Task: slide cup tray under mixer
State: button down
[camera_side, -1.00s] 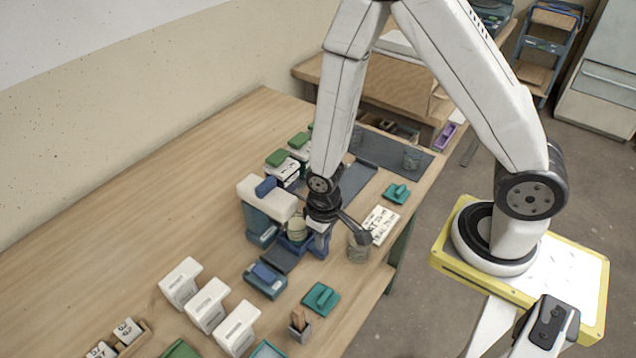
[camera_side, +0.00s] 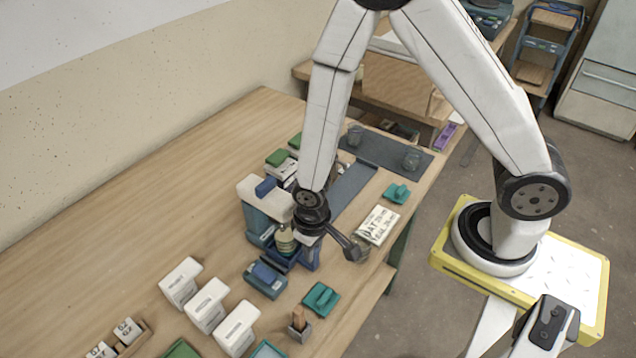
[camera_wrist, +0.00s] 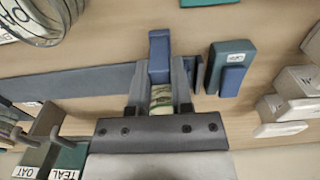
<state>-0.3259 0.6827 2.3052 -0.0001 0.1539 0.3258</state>
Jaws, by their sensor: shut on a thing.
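The mixer (camera_side: 256,212), with a white head and blue body, stands near the middle of the table. The cup tray (camera_side: 303,260) is a low blue piece at its front foot. A green and cream cup (camera_side: 285,240) stands upright in it, close to the mixer head; how far under the head it is, I cannot tell. My gripper (camera_side: 308,238) points down beside the mixer, shut on the tray, its fingertips partly hidden. In the wrist view, a blue upright part (camera_wrist: 160,50) and the cup (camera_wrist: 161,96) show in line with my gripper (camera_wrist: 160,78).
A blue block (camera_side: 265,279) sits just in front of the tray. White dispensers (camera_side: 207,304) stand front left. Teal lidded pieces (camera_side: 321,299) are near the edge. Table at left is clear.

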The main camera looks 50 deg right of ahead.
jog(key=c, duration=0.6)
grip_release()
jog(key=shift+r, duration=0.15)
jog(key=shift+r, duration=3.35)
jog(key=d+r+t, duration=0.2)
jog(key=d+r, duration=0.6)
jog(key=d, duration=0.1)
jog(key=shift+s+d+r+t, duration=0.3)
jog(key=shift+d+r, duration=0.1)
